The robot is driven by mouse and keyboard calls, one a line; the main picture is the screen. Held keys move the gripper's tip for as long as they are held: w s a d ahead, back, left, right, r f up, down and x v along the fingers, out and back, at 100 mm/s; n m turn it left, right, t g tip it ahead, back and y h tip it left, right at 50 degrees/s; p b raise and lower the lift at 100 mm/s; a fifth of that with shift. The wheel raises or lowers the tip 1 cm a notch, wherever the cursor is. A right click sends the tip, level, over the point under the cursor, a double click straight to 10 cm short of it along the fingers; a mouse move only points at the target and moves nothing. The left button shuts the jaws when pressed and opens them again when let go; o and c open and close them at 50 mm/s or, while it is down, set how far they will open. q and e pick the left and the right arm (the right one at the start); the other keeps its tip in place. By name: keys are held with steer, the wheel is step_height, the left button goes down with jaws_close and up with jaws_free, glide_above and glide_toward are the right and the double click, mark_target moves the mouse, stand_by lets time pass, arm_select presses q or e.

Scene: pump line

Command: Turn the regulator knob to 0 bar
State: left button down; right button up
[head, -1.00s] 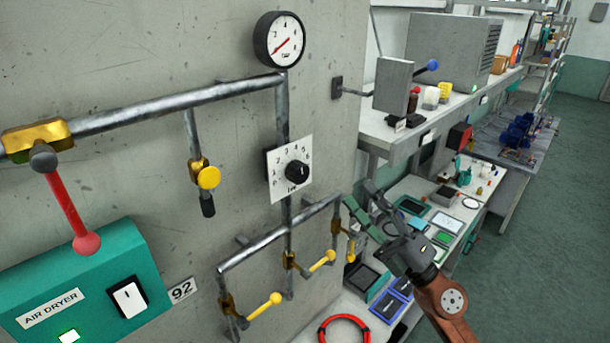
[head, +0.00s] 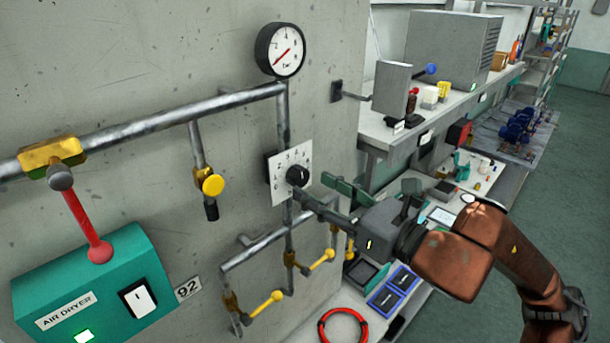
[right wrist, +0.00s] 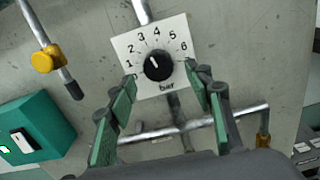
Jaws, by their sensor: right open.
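The regulator knob (head: 297,174) is a black round knob on a white square dial plate (head: 278,187) on the wall. In the right wrist view the knob (right wrist: 158,66) has a small white mark pointing up and left, roughly toward 2 to 3; the exact reading is unclear. The plate (right wrist: 172,88) carries numbers up to 6 and the word bar. My right gripper (head: 328,196) is open just in front and to the right of the plate. In the right wrist view its green-padded fingers (right wrist: 160,80) spread to either side of the knob, apparently not touching it. My left gripper is out of view.
A pressure gauge (head: 280,50) sits above, its red needle pointing lower left. Pipes with yellow-handled valves (head: 266,303) run below the plate. A red-handled valve (head: 88,226) and the teal air dryer box (head: 95,290) are left. A cluttered bench (head: 345,330) stands right.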

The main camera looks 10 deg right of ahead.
mark_target(303, 182)
steer(key=p+x, duration=0.1)
steer(key=x, duration=0.2)
steer(key=shift+w+a+r, duration=0.1)
steer(key=shift+a, duration=0.1)
steer(key=shift+w+a, duration=0.1)
steer(key=shift+w, duration=0.15)
steer(key=shift+c, duration=0.4)
steer(key=c, duration=1.1)
